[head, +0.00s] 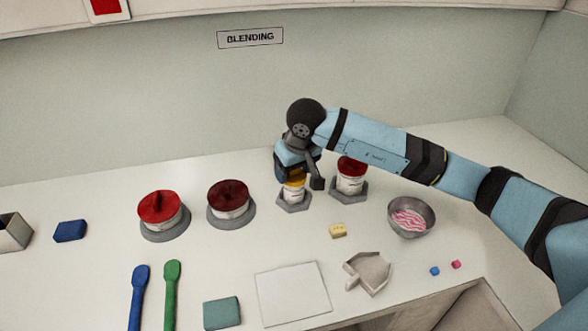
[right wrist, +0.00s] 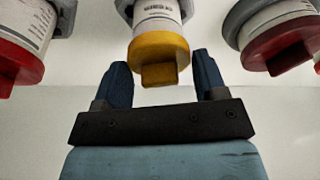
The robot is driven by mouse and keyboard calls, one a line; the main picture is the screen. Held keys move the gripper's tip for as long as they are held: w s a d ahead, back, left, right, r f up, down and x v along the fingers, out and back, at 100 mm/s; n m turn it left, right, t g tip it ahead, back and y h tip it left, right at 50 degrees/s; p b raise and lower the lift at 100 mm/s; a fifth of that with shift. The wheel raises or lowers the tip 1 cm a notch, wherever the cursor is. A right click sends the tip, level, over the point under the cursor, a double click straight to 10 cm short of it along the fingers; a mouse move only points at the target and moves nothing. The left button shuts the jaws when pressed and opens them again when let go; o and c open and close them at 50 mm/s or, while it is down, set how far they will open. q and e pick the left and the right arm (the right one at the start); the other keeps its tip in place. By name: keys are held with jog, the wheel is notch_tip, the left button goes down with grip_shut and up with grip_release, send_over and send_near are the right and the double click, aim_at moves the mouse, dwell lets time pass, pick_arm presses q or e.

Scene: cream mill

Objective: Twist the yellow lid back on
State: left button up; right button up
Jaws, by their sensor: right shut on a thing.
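The yellow lid (head: 297,174) is on a small white labelled jar (head: 292,194), which stands upright in a grey hexagonal holder (head: 293,207). In the right wrist view the yellow lid (right wrist: 160,47) sits at the jar's (right wrist: 157,18) end, with its block-shaped knob between my fingers. My right gripper (head: 295,168) comes down over the lid from above and is shut on it. The right wrist view shows its two dark blue fingers (right wrist: 164,80) on either side of the knob. Whether the lid is fully seated cannot be told. My left gripper is not in view.
A red-lidded jar (head: 351,178) stands close to the right. Two wider red-lidded tubs (head: 163,215) (head: 231,201) stand to the left. A bowl of pink-striped stuff (head: 411,217), a yellow block (head: 338,230), a grey scoop (head: 367,273) and a white square (head: 292,293) lie in front.

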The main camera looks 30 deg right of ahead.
jog(key=shift+f+b, duration=0.15)
jog(key=shift+b, duration=0.2)
dwell(0.6)
jog(key=shift+f+b, duration=0.3)
jog(key=shift+b, duration=0.45)
dwell(1.3)
dwell(0.5)
jog(key=shift+m+h, duration=0.3)
jog(key=shift+m, duration=0.7)
jog(key=m, duration=0.3)
jog(key=shift+h, duration=0.4)
jog(key=shift+m+g, duration=0.3)
jog(key=shift+m, duration=0.3)
jog(key=m+h, duration=0.1)
jog(key=m, duration=0.3)
jog(key=shift+g, duration=0.3)
